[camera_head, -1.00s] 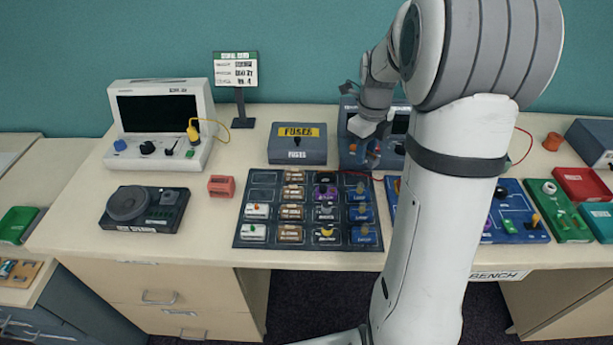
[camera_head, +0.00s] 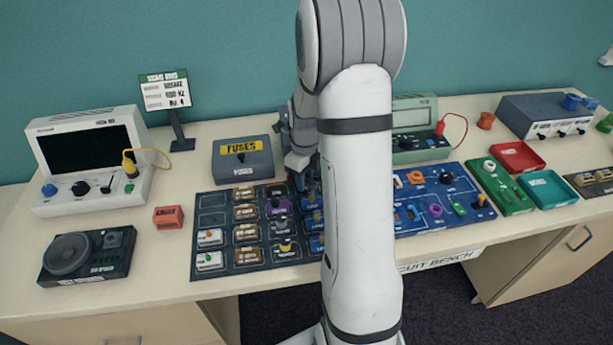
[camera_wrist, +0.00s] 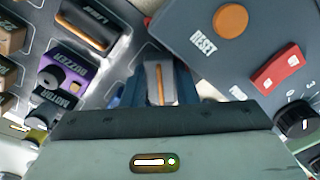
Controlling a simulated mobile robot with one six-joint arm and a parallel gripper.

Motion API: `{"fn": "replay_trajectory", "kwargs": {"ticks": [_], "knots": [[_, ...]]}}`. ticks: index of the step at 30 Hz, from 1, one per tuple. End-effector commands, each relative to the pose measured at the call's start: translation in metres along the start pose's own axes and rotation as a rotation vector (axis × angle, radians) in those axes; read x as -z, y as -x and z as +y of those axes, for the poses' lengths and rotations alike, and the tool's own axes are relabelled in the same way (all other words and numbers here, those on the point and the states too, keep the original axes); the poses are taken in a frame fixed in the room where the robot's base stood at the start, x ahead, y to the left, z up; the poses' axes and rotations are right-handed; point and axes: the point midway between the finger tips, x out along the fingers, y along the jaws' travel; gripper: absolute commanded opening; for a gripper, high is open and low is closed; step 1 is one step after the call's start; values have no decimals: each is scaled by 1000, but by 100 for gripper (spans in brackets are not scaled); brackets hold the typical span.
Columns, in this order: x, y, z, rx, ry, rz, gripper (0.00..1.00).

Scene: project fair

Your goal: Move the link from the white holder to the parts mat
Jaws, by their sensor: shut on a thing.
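My gripper (camera_wrist: 160,98) is shut on the link (camera_wrist: 160,80), a narrow copper-coloured strip between the grey-blue fingertips in the wrist view. In the head view my gripper (camera_head: 303,168) is at the back right of the dark parts mat (camera_head: 215,201), partly hidden by my arm. The mat has outlined cells, many holding parts. In the wrist view its labelled cells lie left of my fingertips, with a purple buzzer (camera_wrist: 64,75) nearby. I cannot tell whether the link touches the mat. I cannot make out the white holder.
A blue-grey unit with a RESET button (camera_wrist: 230,20) and red switch (camera_wrist: 278,72) is close right of my fingertips. The fuses box (camera_head: 243,160) stands behind the mat. A blue board (camera_head: 435,205) lies right of my arm. Bare bench shows left of the mat.

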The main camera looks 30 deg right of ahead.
Motion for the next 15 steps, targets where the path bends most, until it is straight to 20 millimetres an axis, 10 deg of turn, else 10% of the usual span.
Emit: {"fn": "replay_trajectory", "kwargs": {"ticks": [10,11,15], "knots": [[0,-4,-1,1,-1,-1,4],[0,-3,-1,1,-1,-1,29],[0,-2,-1,1,-1,-1,36]]}}
